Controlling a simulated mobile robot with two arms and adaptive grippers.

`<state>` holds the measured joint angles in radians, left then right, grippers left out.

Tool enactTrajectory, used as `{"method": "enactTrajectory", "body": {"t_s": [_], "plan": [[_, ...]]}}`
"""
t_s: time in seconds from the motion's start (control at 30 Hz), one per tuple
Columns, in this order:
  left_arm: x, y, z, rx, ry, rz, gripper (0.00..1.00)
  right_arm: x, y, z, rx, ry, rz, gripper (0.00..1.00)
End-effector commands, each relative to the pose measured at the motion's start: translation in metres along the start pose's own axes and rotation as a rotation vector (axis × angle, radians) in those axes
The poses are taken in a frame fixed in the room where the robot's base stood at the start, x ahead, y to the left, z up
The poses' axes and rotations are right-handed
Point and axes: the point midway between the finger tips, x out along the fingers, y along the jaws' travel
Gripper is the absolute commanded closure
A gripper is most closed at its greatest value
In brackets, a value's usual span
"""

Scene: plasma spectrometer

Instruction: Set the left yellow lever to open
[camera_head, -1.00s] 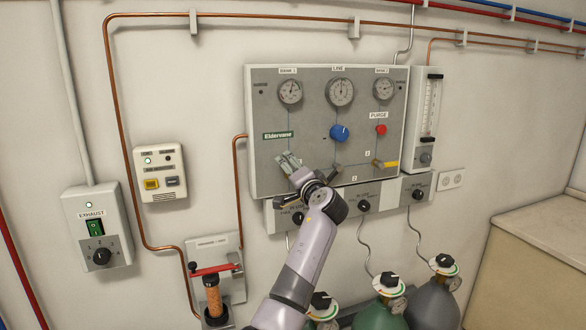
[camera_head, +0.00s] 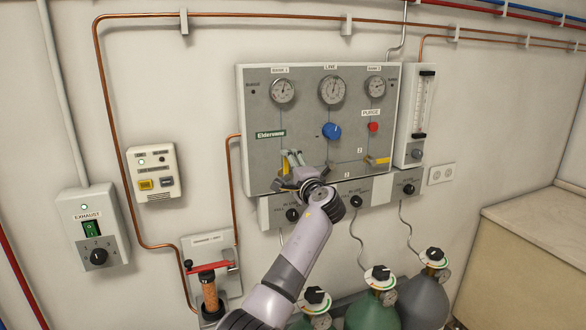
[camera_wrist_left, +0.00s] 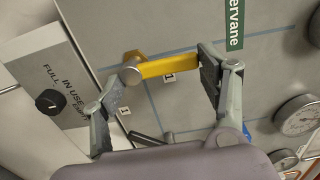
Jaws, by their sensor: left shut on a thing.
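The left yellow lever (camera_wrist_left: 168,67) is on the grey gas panel (camera_head: 255,110), below the green Eldervane label. In the left wrist view it runs from its round metal pivot toward that label. In the head view a yellow piece of it (camera_head: 285,166) shows beside the fingers, pointing up the panel. My left gripper (camera_wrist_left: 160,88) is closed on the lever, one finger by the pivot end and the other at the tip. In the head view, my left gripper (camera_head: 291,166) and wrist cover part of the lever. My right gripper is not in view.
The right yellow lever (camera_head: 378,160) lies sideways on the panel. A blue knob (camera_head: 331,131) and red purge button (camera_head: 373,127) are above. Wall left of the panel carries copper pipe.

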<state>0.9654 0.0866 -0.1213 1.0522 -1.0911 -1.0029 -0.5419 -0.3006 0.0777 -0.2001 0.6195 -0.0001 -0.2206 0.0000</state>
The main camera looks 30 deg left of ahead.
Motion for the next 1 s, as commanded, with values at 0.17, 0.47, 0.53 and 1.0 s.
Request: {"method": "enactTrajectory", "body": {"t_s": [0.17,0.47,0.53,1.0], "plan": [[0.0032,-0.0121,0.0047,0.003,-0.007,-0.021,0.82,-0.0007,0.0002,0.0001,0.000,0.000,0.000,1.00],[0.0031,-0.0119,0.0047,0.002,-0.007,-0.021,0.24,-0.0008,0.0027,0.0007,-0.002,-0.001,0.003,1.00],[0.0028,-0.0108,0.0043,0.002,-0.007,-0.019,0.19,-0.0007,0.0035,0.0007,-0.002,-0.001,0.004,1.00],[-0.0022,-0.0045,0.0011,0.003,-0.003,-0.009,0.13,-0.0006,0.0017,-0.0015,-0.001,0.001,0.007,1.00]]}}
